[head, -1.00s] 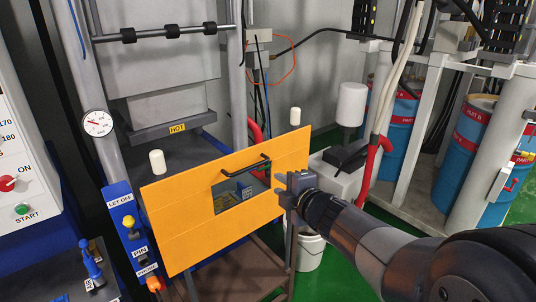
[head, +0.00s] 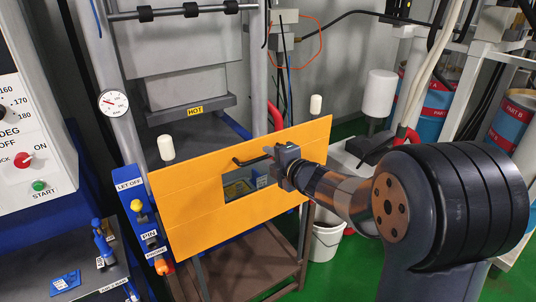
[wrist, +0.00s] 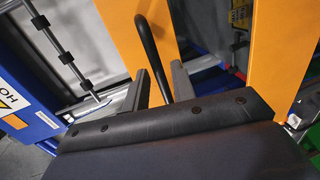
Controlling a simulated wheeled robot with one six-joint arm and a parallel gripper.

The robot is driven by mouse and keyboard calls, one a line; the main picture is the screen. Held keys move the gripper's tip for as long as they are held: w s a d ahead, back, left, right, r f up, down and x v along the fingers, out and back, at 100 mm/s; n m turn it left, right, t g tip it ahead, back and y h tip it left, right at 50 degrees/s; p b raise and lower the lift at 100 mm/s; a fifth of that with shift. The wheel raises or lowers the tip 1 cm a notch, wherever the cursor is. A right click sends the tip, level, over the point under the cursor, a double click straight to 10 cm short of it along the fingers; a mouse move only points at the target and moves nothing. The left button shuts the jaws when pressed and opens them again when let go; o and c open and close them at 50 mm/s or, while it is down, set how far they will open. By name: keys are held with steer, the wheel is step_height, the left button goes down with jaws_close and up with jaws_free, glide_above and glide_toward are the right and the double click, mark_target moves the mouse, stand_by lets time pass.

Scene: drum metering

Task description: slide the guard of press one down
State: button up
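The guard (head: 262,212) of the press is an orange panel with a rectangular window, standing upright in front of the press between two white-capped posts. A black bar handle (head: 248,161) is fixed above the window; its right end is hidden behind my gripper. My gripper (head: 270,160) is at the right part of the handle. In the wrist view my gripper (wrist: 162,88) has its two fingers apart, with the black handle (wrist: 150,45) running between them. I see gaps beside the bar, so the fingers do not appear closed on it. The orange guard (wrist: 122,35) also shows behind.
A white-capped post stands at the left (head: 166,148) and another at the right (head: 316,104) of the guard. A blue strip (head: 130,205) with a yellow knob is at its left. A control box (head: 30,130) stands far left. A white bucket (head: 326,240) is on the green floor.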

steer(key=shift+x, duration=0.9)
steer(key=shift+c, duration=0.6)
jaws_close()
